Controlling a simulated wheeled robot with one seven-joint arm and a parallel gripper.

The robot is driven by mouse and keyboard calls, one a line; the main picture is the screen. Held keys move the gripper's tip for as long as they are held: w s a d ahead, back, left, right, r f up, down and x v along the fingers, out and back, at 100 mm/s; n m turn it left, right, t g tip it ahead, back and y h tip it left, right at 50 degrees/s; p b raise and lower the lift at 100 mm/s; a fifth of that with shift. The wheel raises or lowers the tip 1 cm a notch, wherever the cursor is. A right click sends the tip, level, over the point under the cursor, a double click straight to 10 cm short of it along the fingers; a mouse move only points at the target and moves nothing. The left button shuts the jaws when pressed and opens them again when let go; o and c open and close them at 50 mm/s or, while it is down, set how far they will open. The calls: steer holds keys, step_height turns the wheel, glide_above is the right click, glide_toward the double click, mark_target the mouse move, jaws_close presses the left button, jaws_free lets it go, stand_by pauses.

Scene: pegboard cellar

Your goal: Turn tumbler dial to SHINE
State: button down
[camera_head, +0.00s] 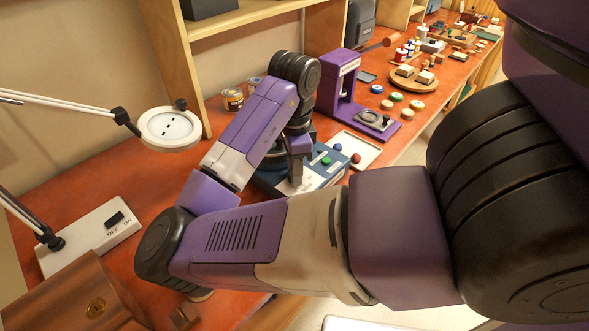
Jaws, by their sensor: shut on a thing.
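A purple press-like stand (340,85) is behind the box, with a white tray (362,146) to the right. A tin (232,99) stands behind my arm. A magnifier lamp (169,128), a switch base (90,236) and a wooden box (75,295) are left.

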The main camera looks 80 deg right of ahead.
steer(key=c, duration=1.1)
jaws_free()
steer(key=shift+o, duration=0.2)
